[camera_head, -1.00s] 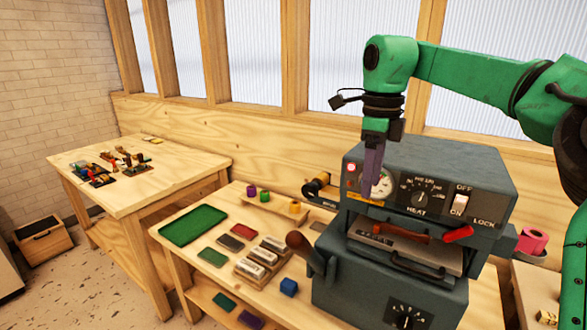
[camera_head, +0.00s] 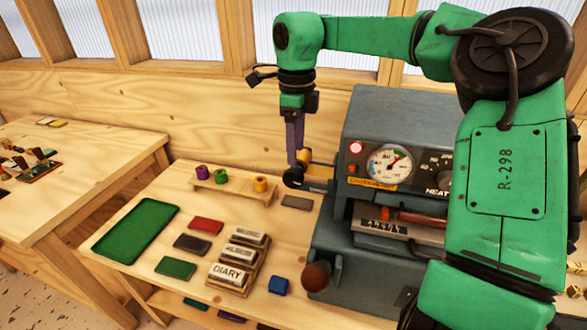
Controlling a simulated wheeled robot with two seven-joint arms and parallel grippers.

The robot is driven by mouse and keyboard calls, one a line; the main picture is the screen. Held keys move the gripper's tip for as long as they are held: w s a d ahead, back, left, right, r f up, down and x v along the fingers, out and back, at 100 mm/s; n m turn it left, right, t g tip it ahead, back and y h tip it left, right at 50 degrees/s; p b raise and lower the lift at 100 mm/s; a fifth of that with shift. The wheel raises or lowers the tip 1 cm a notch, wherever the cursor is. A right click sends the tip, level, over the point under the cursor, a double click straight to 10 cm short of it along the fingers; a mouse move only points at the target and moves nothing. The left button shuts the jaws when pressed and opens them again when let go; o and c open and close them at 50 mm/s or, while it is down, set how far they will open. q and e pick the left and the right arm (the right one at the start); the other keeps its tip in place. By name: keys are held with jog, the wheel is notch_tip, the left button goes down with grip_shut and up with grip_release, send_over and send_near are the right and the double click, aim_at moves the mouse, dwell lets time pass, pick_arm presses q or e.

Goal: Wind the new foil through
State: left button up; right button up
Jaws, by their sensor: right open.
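The hot-stamping machine (camera_head: 400,130) is a dark grey box with a lit red lamp, a dial gauge and a HEAT knob. On its left side sits a foil roll (camera_head: 320,172), gold-yellow with a dark round end (camera_head: 292,178). My right gripper (camera_head: 295,158) points down with its fingers at this roll, between its dark end and the machine. The gripper is open; the fingertips are partly lost against the roll, and I cannot tell if they touch it. Purple (camera_head: 202,173), green (camera_head: 220,177) and yellow (camera_head: 261,184) spools stand on a wooden rack. My left gripper is out of view.
Left of the machine are a green tray (camera_head: 135,230), coloured cards, stamped type blocks (camera_head: 228,275) including one reading DIARY, and a blue cube (camera_head: 278,285). A dark ball-ended lever (camera_head: 316,277) sticks out in front. My right arm covers the machine's right side.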

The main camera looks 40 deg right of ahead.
aim_at(297, 171)
jog(key=f, duration=0.2)
jog(key=w+f+p, duration=0.1)
jog(key=f, duration=0.4)
jog(key=shift+w+f, duration=0.15)
jog(key=shift+f, duration=0.2)
jog(key=shift+s, duration=0.3)
jog(key=shift+w, duration=0.1)
grip_shut()
jog(key=shift+f, duration=0.1)
jog(key=t+b, duration=0.1)
jog(key=b, duration=0.1)
jog(key=t+y+b, duration=0.1)
jog(key=y+b, duration=0.1)
jog(key=b, duration=0.1)
jog(key=shift+s+d+f+t+b, duration=0.2)
jog(key=shift+s+t+b, duration=0.05)
jog(key=shift+t+b, duration=0.15)
jog(key=shift+r, duration=0.1)
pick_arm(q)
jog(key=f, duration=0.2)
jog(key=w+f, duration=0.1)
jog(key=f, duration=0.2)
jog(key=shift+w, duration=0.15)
pick_arm(e)
jog(key=shift+r+t+y, duration=0.2)
jog(key=shift+t+y, duration=0.1)
